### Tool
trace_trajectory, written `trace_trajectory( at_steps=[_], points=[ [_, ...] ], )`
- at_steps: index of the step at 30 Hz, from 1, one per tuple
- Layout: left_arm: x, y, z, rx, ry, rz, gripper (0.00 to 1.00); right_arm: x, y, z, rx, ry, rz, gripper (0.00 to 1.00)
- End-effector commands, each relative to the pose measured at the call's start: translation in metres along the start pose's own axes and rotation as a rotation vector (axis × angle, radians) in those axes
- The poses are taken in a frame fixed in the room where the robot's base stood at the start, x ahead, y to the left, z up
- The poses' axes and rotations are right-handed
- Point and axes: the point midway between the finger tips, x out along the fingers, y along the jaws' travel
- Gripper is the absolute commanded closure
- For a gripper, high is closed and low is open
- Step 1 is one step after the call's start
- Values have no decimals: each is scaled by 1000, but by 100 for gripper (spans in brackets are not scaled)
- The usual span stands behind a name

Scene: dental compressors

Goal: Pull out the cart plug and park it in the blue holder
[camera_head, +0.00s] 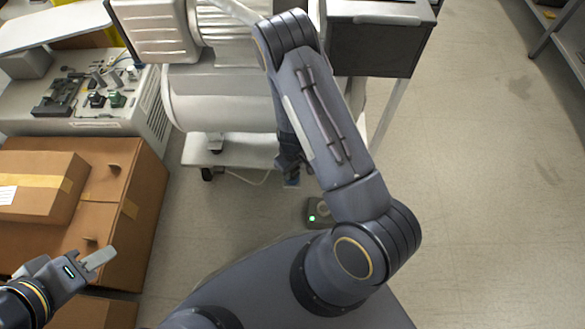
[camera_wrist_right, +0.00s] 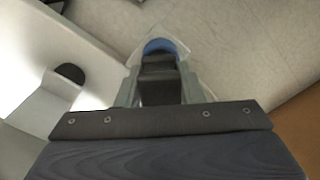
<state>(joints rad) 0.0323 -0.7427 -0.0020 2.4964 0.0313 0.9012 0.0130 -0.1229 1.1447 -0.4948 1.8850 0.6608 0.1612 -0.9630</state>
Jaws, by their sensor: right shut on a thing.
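My right gripper (camera_wrist_right: 159,66) is shut on a dark plug (camera_wrist_right: 160,90), which sits between its two pale fingers in the right wrist view. A blue rounded piece, seemingly the blue holder (camera_wrist_right: 165,46), shows just beyond the fingertips; I cannot tell whether the plug touches it. In the head view my right gripper (camera_head: 289,168) is mostly hidden behind my arm, low beside the cart (camera_head: 235,150), with a bit of blue (camera_head: 292,182) just below it. A pale cord (camera_head: 248,180) hangs under the cart. My left gripper (camera_head: 98,259) holds nothing visible, over the boxes at the left.
A small dark floor box (camera_head: 317,212) with a green light lies near my base. Cardboard boxes (camera_head: 110,225) stand at the left, below a grey bench unit (camera_head: 100,122). A dark cabinet (camera_head: 375,48) stands at the back. The floor at the right is clear.

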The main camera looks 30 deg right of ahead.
Motion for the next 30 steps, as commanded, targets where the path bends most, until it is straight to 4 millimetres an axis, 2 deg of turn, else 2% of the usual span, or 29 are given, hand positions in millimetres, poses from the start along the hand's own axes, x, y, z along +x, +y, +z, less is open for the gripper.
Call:
trace_trajectory(
  at_steps=[21, 22, 23, 30],
  points=[
    [9, -4, 4, 0, 0, 0, 64, 13, 0, 0, 0, 0, 0, 90],
    [8, -4, 4, 0, 0, 0, 64, 11, 0, 0, 0, 0, 0, 62],
    [8, -4, 4, 0, 0, 0, 64, 11, 0, 0, 0, 0, 0, 58],
    [8, -4, 4, 0, 0, 0, 64, 11, 0, 0, 0, 0, 0, 57]
  ],
)
